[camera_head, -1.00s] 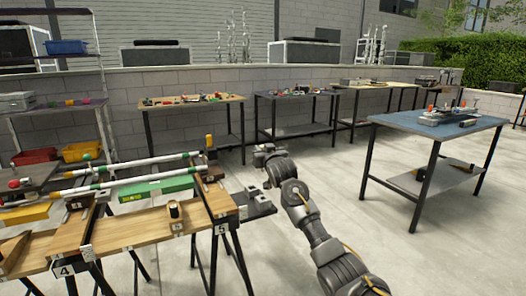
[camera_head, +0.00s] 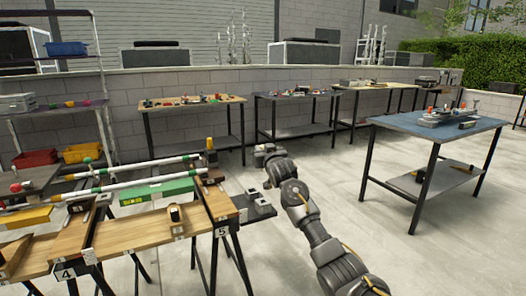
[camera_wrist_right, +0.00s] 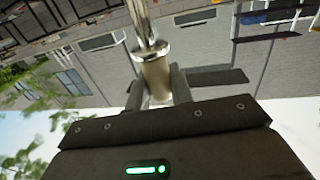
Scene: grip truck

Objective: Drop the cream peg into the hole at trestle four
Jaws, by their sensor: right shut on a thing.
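In the right wrist view my right gripper (camera_wrist_right: 160,88) is shut on a pale beige, peg-like cylinder (camera_wrist_right: 155,72) with a collar and a shiny metal rod beyond it. I cannot tell for sure that this is the cream peg. In the head view the right gripper (camera_head: 264,154) is raised to the right of the trestle bench, in the air; what it holds is hard to make out there. Trestle four (camera_head: 66,274) carries a "4" label at the lower left. Its hole cannot be made out. My left gripper is not in view.
A wooden board (camera_head: 135,228) runs from trestle four to trestle five (camera_head: 222,232). White rods with green bands (camera_head: 140,174) and a dark upright piece (camera_head: 175,213) are on the bench. A dark side shelf (camera_head: 258,212) juts out right. A blue table (camera_head: 440,128) stands right, with clear floor between.

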